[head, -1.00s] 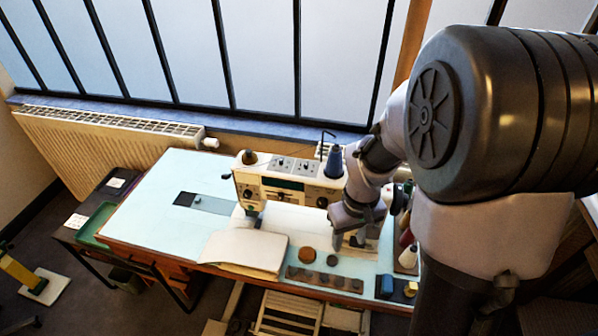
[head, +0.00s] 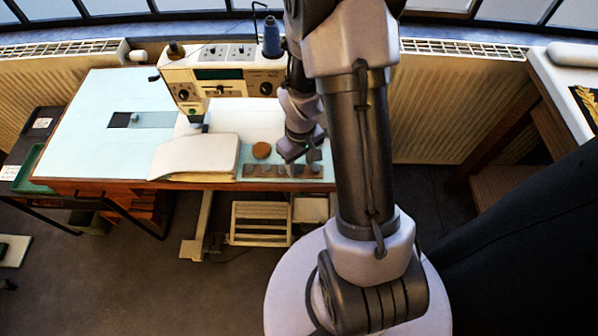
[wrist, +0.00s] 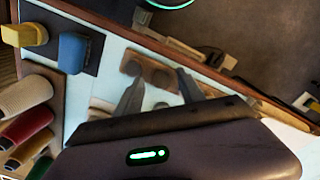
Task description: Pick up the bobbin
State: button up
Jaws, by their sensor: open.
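My gripper (wrist: 161,76) is open, with its two dark fingers apart above the sewing table, near the front edge. A small greyish round thing (wrist: 160,106), which may be the bobbin, shows between the fingers in the wrist view, partly hidden by the gripper body. My arm hides the table there, and I cannot make out the bobbin.
A round brown disc (head: 262,150) lies left of my gripper. A cream sewing machine (head: 222,77) stands behind, with a blue thread cone (head: 271,38). The wrist view shows a blue block (wrist: 73,52), a yellow block (wrist: 25,35) and several thread spools (wrist: 25,96) at left.

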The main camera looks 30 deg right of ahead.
jog(key=shift+f, duration=0.45)
jog(key=shift+r, duration=0.15)
jog(key=shift+c, duration=0.9)
grip_shut()
jog(key=shift+r+p, duration=0.2)
jog(key=shift+p, duration=0.1)
notch_tip(320, 180, up, 4)
jog(key=shift+f+p, duration=0.25)
jog(key=shift+p, duration=0.8)
jog(key=s+a+p, duration=0.1)
jog(key=s+a, duration=0.2)
jog(key=a, duration=0.4)
jog(key=s+a+r+p, duration=0.1)
jog(key=s+a, duration=0.1)
jog(key=a, duration=0.6)
jog(key=shift+s, duration=0.4)
